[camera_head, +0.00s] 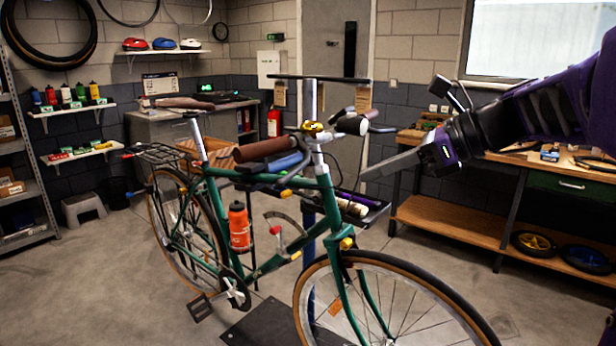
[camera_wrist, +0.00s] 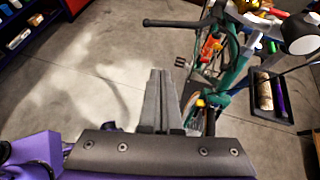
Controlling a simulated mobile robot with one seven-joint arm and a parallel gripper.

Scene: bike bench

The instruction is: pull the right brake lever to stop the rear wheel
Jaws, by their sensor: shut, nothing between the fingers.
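A green bicycle (camera_head: 324,205) stands in the middle of the head view, front wheel to the right. Its near handlebar grip is brown (camera_head: 265,148). My gripper (camera_head: 366,177) is shut and empty, right of the handlebar and apart from the near grip and lever. In the wrist view the closed fingers (camera_wrist: 160,74) point over bare floor, with the bicycle (camera_wrist: 236,68) at upper right.
A dark tray (camera_head: 360,200) with rolls sits behind the bicycle's front. A workbench (camera_head: 450,215) stands at the right, and shelves (camera_head: 75,112) line the left wall. An orange bottle (camera_head: 239,228) is on the frame. The concrete floor at the front left is clear.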

